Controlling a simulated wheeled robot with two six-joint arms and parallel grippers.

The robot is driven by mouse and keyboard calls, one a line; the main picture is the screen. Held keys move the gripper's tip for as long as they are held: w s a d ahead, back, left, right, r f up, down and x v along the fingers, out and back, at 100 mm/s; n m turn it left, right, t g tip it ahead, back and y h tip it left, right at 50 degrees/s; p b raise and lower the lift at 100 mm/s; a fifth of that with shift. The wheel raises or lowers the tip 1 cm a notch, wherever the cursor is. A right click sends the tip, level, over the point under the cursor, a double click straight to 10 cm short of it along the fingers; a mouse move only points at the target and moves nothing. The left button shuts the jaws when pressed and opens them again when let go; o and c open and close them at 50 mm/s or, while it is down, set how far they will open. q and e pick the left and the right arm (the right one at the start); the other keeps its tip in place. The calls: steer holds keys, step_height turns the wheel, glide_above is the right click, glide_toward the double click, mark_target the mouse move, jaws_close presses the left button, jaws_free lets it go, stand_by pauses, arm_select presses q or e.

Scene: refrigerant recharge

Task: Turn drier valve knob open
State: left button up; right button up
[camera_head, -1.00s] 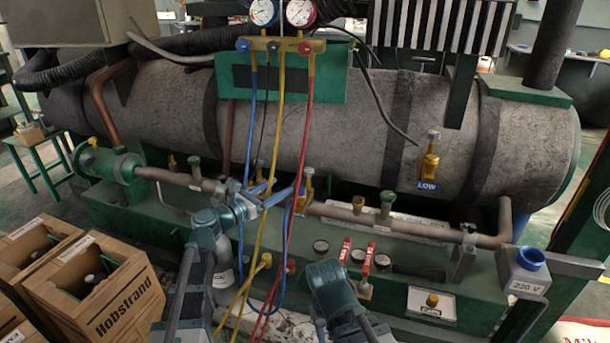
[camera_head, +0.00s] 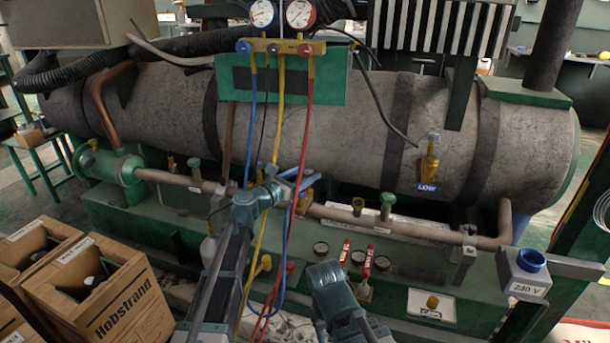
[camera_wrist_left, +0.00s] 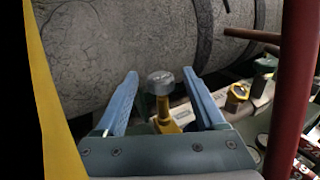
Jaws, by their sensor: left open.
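My left gripper (camera_head: 300,184) is at the pipe in front of the big grey tank. Its two blue fingers are open. In the left wrist view the gripper (camera_wrist_left: 163,92) has a grey round knob (camera_wrist_left: 161,83) on a brass valve body (camera_wrist_left: 168,115) between its fingers, with a gap visible on each side. I cannot tell how far the knob lies beyond the fingertips. In the head view the brass valve (camera_head: 304,203) shows partly behind the gripper, and its knob is hidden. My right arm shows at the bottom centre, but its gripper does not show.
Blue, yellow and red hoses (camera_head: 309,110) hang from the gauge manifold (camera_head: 283,46), close to my left arm. In the left wrist view a yellow hose (camera_wrist_left: 52,100) and a red hose (camera_wrist_left: 296,90) flank the gripper. Another brass valve (camera_head: 428,165) is on the tank.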

arm_select(q)
steer(key=shift+c, duration=0.2)
jaws_close()
steer(key=shift+s, duration=0.15)
steer(key=shift+d+n+t+y, duration=0.15)
steer(key=shift+n+t+y, duration=0.25)
steer(key=n+t+y, duration=0.1)
steer(key=n+y, duration=0.1)
steer(key=y, duration=0.1)
steer(key=shift+s+d+t, duration=0.15)
steer(key=shift+s+t, duration=0.05)
steer(key=shift+t, duration=0.2)
steer(key=n+y, duration=0.2)
steer(key=n+t+y, duration=0.1)
steer(key=n+y, duration=0.1)
steer(key=y, duration=0.1)
steer(key=n+t+y, duration=0.1)
steer(key=y, duration=0.2)
steer(key=shift+w+d+n, duration=0.1)
steer(key=shift+d+n, duration=0.2)
steer(key=shift+n, duration=0.1)
steer(key=shift+n+y, duration=0.3)
steer(key=shift+y, duration=0.4)
